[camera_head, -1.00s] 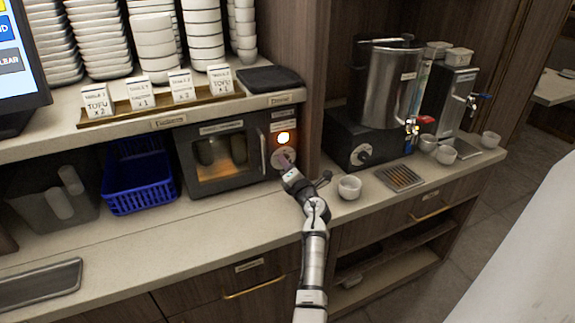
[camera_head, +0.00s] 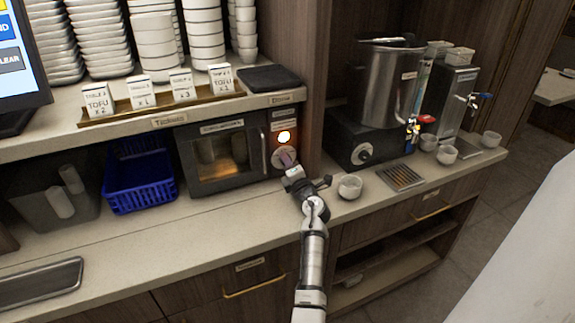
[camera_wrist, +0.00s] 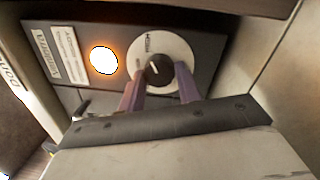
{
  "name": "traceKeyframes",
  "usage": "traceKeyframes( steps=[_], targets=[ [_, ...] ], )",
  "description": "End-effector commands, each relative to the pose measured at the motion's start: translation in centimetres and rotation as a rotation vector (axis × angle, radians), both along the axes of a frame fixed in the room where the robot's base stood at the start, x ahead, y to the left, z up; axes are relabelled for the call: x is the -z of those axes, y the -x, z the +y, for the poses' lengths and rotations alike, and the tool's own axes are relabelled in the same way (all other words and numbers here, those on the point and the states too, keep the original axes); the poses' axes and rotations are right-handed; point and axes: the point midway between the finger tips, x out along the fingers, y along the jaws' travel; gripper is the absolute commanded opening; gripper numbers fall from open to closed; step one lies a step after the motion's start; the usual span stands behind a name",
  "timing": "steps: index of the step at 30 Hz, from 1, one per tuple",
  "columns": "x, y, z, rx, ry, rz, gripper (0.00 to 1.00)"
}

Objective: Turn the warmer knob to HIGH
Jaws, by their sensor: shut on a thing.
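The warmer (camera_head: 218,155) is a dark box with a lit window, under the shelf. Its black knob (camera_wrist: 158,72) sits on a round pale dial plate (camera_wrist: 168,48) beside a glowing orange-white lamp (camera_wrist: 104,60), which also shows in the head view (camera_head: 284,137). My gripper (camera_wrist: 160,84) has its purple fingers on either side of the knob and is shut on it. A short white mark shows on the knob; the dial lettering is too small to read surely. In the head view my gripper (camera_head: 288,163) covers most of the knob.
A white cup (camera_head: 349,187) stands on the counter just right of my gripper. A black base with another knob (camera_head: 362,153) carries a steel urn (camera_head: 388,82) further right. A blue basket (camera_head: 139,182) is left of the warmer. The counter front below the warmer is clear.

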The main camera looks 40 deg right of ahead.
Motion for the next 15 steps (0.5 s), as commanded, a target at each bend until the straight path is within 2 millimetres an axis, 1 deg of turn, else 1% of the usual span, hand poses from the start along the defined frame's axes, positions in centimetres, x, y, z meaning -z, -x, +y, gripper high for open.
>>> traceKeyframes(
  steps=[1, 2, 6, 15],
  targets=[
    [-0.12, 0.01, -0.04, 0.001, -0.001, -0.003, 0.11],
    [-0.12, 0.01, -0.04, 0.001, -0.001, -0.003, 0.36],
    [-0.10, 0.02, -0.04, 0.001, -0.001, -0.001, 0.54],
    [0.00, 0.08, 0.00, 0.000, 0.000, 0.000, 0.55]
  ],
)
